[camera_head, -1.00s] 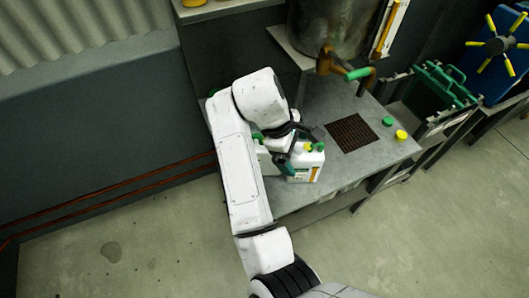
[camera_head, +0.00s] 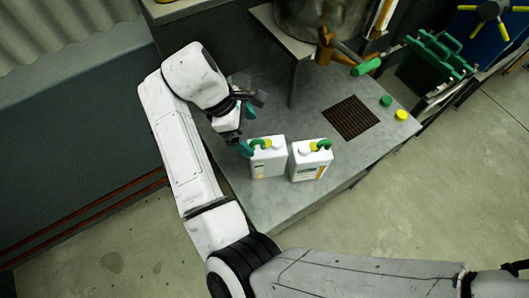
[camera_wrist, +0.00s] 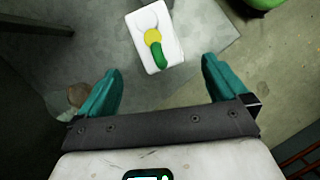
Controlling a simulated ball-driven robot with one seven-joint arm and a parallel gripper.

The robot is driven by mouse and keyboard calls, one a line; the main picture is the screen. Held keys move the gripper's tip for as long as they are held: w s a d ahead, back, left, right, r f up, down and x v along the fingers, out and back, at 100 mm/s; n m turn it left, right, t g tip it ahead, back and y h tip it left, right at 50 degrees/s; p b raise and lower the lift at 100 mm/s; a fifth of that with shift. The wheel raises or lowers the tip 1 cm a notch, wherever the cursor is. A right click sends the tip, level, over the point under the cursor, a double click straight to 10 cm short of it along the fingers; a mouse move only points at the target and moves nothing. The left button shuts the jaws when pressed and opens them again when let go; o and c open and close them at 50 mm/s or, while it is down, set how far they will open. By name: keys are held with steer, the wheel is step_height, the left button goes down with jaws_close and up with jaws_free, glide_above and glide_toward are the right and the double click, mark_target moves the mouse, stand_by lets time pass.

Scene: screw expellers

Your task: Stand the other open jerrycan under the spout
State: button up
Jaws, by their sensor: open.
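Two white jerrycans stand upright side by side on the grey metal bench, the left jerrycan (camera_head: 268,165) and the right jerrycan (camera_head: 311,164). Each has a green and yellow part on top. My gripper (camera_head: 246,128) is open and empty, just behind and left of the left jerrycan. In the wrist view my gripper (camera_wrist: 161,66) has its teal fingers spread, with one jerrycan (camera_wrist: 170,22) ahead of them; I cannot tell which one. The brass spout (camera_head: 327,48) with a green handle (camera_head: 367,66) sticks out from the metal vessel, above and behind the dark grate (camera_head: 350,118).
A green cap (camera_head: 386,101) and a yellow cap (camera_head: 401,115) lie right of the grate. A green-topped crate (camera_head: 437,60) stands at the back right. The bench (camera_head: 285,205) is bare in front of the jerrycans. A raised shelf edge (camera_head: 272,35) stands behind.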

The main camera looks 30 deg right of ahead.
mark_target(262, 142)
steer(key=x, duration=0.2)
steer(key=shift+d+f, duration=0.15)
steer(key=shift+f, duration=0.25)
steer(key=shift+d+p+x, duration=0.15)
steer(key=shift+p+x, duration=0.25)
steer(key=shift+x, duration=0.9)
steer(key=shift+d+p+x, duration=0.1)
steer(key=shift+p+x, duration=0.25)
steer(key=shift+x, duration=1)
steer(key=shift+r, duration=0.1)
steer(key=shift+c, duration=0.2)
steer(key=c, duration=1.8)
jaws_close()
steer(key=shift+r, duration=0.15)
